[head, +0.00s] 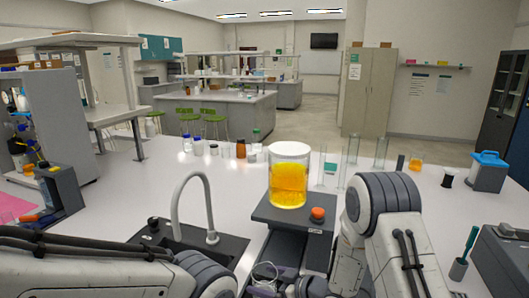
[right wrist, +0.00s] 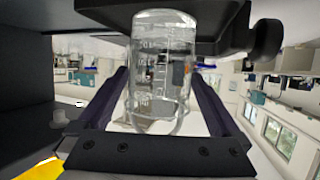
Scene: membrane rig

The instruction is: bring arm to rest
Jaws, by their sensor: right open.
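My right arm (head: 385,215) reaches in from the right and bends down at the front of the bench. Its gripper (head: 285,279) is low at the bottom edge of the head view, partly cut off. In the right wrist view the gripper (right wrist: 163,88) is open, its dark fingers on either side of a clear glass beaker (right wrist: 160,70) with white markings. The beaker looks empty; I cannot tell whether the fingers touch it. My left arm (head: 110,262) crosses the lower left; its gripper is not in view.
A large vessel of yellow liquid (head: 289,180) stands on a grey device (head: 285,216) with an orange knob (head: 318,213), close to my right arm. A sink tap (head: 195,190) rises to the left. Several bottles and glass tubes stand behind. A blue-lidded box (head: 488,172) stands right.

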